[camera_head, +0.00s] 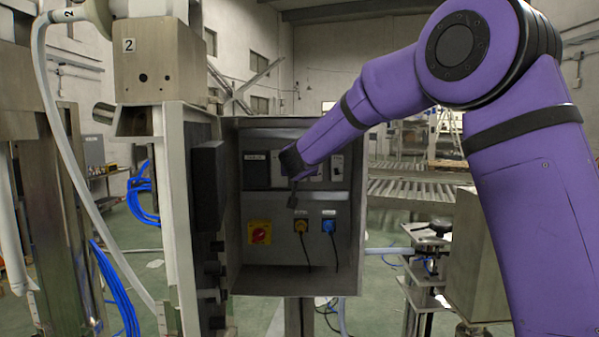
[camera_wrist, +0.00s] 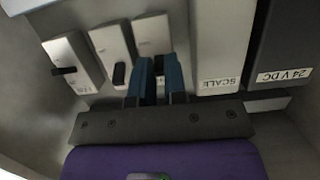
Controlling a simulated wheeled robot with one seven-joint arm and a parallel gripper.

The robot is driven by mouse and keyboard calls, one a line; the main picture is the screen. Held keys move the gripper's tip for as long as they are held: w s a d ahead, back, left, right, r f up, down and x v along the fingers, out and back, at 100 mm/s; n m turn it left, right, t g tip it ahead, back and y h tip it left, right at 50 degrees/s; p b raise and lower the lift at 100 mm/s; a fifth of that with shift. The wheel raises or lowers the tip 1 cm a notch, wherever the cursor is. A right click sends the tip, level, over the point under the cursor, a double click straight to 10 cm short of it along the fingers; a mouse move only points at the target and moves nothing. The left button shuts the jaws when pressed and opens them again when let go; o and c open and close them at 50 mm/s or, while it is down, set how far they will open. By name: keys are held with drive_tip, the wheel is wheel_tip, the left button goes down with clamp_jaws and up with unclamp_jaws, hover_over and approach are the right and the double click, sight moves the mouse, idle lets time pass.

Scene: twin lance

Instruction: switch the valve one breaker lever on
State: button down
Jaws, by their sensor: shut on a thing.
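In the wrist view my gripper (camera_wrist: 160,72) has its two blue fingers closed around the lever of the third breaker (camera_wrist: 152,32) from the left; that lever is mostly hidden between them. The breaker is a pale upright module, its label covered by my gripper, so I cannot read whether it is valve one. To its left are a middle breaker with a black lever (camera_wrist: 120,75) and a far left breaker with a black lever (camera_wrist: 65,70) sticking out sideways. In the head view my arm reaches into the grey electrical cabinet (camera_head: 275,280) and covers part of the breaker row.
A SCALE module (camera_wrist: 222,50) and a dark 24 V DC module (camera_wrist: 288,45) stand right of the held breaker. Lower in the cabinet are a red-and-yellow rotary switch (camera_head: 259,233), a yellow plug (camera_head: 300,226) and a blue plug (camera_head: 328,226) with hanging cables. Cabinet walls enclose the sides.

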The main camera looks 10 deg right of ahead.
drive_tip(key=shift+w+r+g+y, duration=0.15)
drive_tip(key=shift+r+g+y, duration=0.25)
drive_tip(key=shift+g, duration=0.7)
drive_tip(key=shift+r+g, duration=0.2)
drive_tip(key=shift+g, duration=0.2)
drive_tip(key=c, duration=1.2)
unclamp_jaws()
drive_tip(key=shift+o, duration=0.2)
drive_tip(key=v, duration=1)
drive_tip(key=shift+s+r, duration=0.2)
drive_tip(key=shift+s, duration=0.1)
